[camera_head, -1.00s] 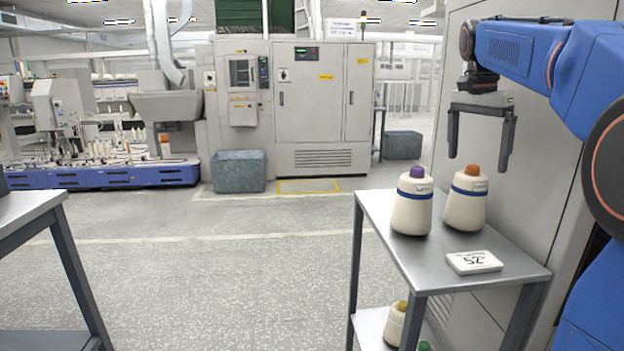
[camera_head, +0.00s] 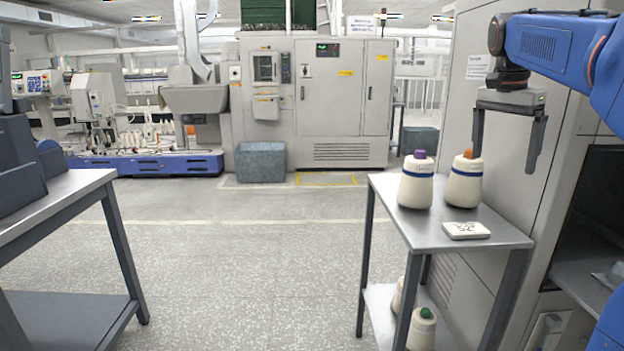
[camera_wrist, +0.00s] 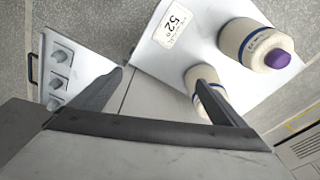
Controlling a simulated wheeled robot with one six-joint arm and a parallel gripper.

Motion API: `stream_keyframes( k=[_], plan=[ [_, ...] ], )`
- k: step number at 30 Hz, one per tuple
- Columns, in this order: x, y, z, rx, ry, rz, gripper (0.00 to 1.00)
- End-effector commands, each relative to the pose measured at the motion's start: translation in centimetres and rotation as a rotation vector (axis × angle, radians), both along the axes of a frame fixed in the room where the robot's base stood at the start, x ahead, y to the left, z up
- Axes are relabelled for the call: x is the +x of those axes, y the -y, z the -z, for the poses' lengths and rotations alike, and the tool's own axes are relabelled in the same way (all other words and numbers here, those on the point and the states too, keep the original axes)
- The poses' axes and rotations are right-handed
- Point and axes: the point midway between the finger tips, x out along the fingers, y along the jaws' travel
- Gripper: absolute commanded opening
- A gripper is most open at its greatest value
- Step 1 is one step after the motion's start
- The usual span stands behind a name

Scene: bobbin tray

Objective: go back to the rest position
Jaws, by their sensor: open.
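My gripper (camera_head: 505,146) hangs at the upper right in the head view, fingers spread and pointing down, with nothing between them. It is above and beside the small metal table (camera_head: 415,228). In the wrist view my gripper (camera_wrist: 160,95) also shows open and empty. Two cream bobbins stand upright on the table: one with a purple top (camera_head: 416,182) and one with an orange top (camera_head: 464,182). In the wrist view the purple-topped bobbin (camera_wrist: 255,42) is clear, while the other bobbin (camera_wrist: 202,78) is partly hidden behind a finger.
A white card (camera_head: 466,230) lies on the table's front part. A bobbin with a green top (camera_head: 422,328) stands on the lower shelf, another partly hidden beside it. A second table (camera_head: 75,190) with dark bins stands at left. The floor between the tables is clear.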

Motion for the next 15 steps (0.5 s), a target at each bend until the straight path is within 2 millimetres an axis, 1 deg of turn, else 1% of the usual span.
stream_keyframes(
  k=[8,15],
  plan=[
    [-1.8,-1.5,1.1,-0.002,0.011,-0.078,0.95],
    [-4.3,-3.3,2.7,-0.009,0.031,-0.187,0.95]
  ],
)
